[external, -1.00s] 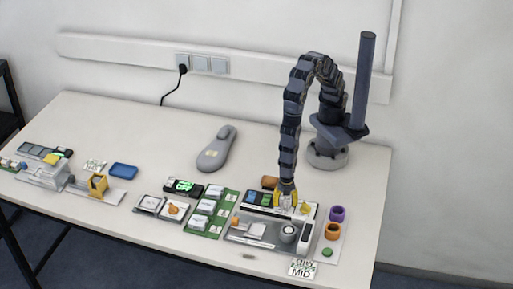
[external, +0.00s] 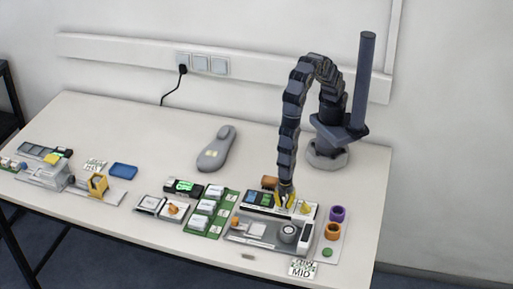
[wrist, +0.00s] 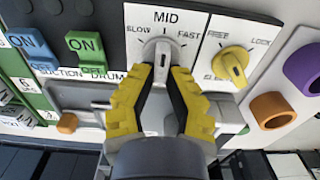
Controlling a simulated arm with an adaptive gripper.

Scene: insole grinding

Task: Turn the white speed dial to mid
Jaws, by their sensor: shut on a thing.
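The white speed dial (wrist: 161,58) sits on a white panel under the printed word MID, with SLOW to its left and FAST to its right in the wrist view. Its raised bar stands about upright, in line with MID. My gripper (wrist: 160,78) has its yellow fingers on either side of the bar's lower part, shut on it. In the external view my gripper (external: 285,204) is down at the control panel (external: 256,211) and hides the white dial.
A yellow dial (wrist: 232,65) marked FREE and LOCK is just right of the white one. Blue and green ON/OFF switches (wrist: 86,46) are to the left. Purple (external: 337,213) and orange (external: 332,231) rings stand right of the panel. A MID card (external: 301,269) lies in front.

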